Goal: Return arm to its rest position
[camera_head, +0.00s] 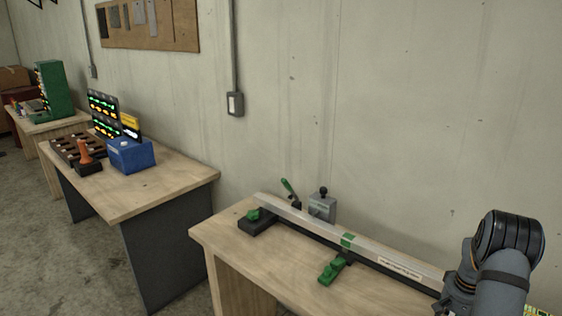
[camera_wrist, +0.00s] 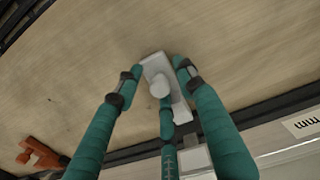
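My gripper (camera_wrist: 158,72) has teal fingers and shows in the wrist view. Two fingertips stand apart on either side of a light grey plate with a pale round knob (camera_wrist: 160,88), and a third finger shows below the knob. I cannot see clear contact with the plate. The wood tabletop lies beneath. In the camera_head view my arm is at the lower right, and the gripper itself is out of that frame.
The near workbench (camera_head: 225,232) holds a long aluminium profile (camera_head: 310,222), green clamps (camera_head: 333,268) and a grey box with a black knob (camera_head: 322,206). An orange-red part (camera_wrist: 42,155) shows in the wrist view. Another bench (camera_head: 185,178) carries a blue bin (camera_head: 131,156).

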